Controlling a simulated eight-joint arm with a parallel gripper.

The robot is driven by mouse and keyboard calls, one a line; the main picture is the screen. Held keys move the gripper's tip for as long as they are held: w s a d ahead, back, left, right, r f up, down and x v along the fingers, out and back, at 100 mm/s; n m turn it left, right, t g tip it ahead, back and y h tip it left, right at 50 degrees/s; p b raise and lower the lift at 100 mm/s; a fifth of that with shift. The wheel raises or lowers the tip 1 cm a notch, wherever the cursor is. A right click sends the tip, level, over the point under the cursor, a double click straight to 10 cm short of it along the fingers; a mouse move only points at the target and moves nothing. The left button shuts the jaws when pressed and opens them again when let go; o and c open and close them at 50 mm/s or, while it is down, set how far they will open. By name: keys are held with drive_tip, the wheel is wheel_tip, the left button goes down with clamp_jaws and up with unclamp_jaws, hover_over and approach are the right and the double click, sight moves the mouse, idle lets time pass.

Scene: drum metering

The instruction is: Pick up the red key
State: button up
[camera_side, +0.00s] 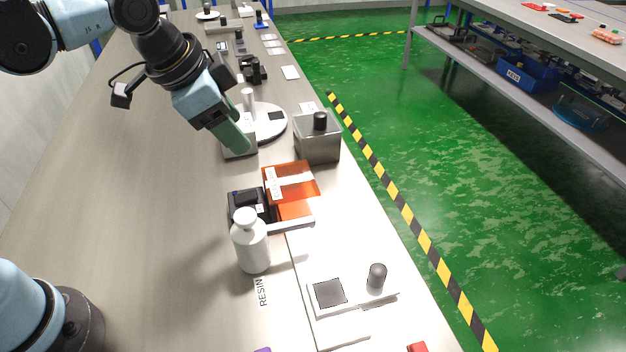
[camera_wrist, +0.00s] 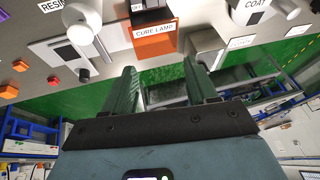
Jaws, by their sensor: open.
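The red key (camera_side: 417,347) is a small red block at the bottom edge of the side view, partly cut off by the frame. It also shows in the wrist view (camera_wrist: 54,80) on the left, on the table near its edge. My gripper (camera_side: 240,148) is above the far part of the bench, by the grey box and the round white plate, well away from the key. In the wrist view my gripper (camera_wrist: 160,70) has its two green fingers apart with nothing between them.
A white resin bottle (camera_side: 251,243), an orange cure lamp (camera_side: 291,172) and a metal box with a black knob (camera_side: 317,148) stand between my gripper and the key. The bench's left side is clear.

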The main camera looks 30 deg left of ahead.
drive_tip(key=w+d+m+g, duration=0.2)
drive_tip(key=d+m, duration=0.4)
drive_tip(key=d, duration=0.5)
drive_tip(key=m+g+y, duration=0.2)
drive_tip(key=m+g, duration=0.1)
drive_tip(key=m, duration=1.1)
hover_over(425, 348)
wheel_tip(425, 348, down, 7)
drive_tip(key=shift+n, duration=0.3)
wheel_tip(425, 348, down, 6)
drive_tip(key=shift+s+f, duration=0.1)
drive_tip(key=shift+s, duration=0.05)
drive_tip(key=shift+s+a+f, duration=0.1)
drive_tip(key=shift+s+f, duration=0.05)
drive_tip(key=shift+f, duration=1.25)
drive_tip(key=shift+s+a+f, duration=0.1)
drive_tip(key=shift+f, duration=1.25)
drive_tip(key=shift+c, duration=0.4)
clamp_jaws()
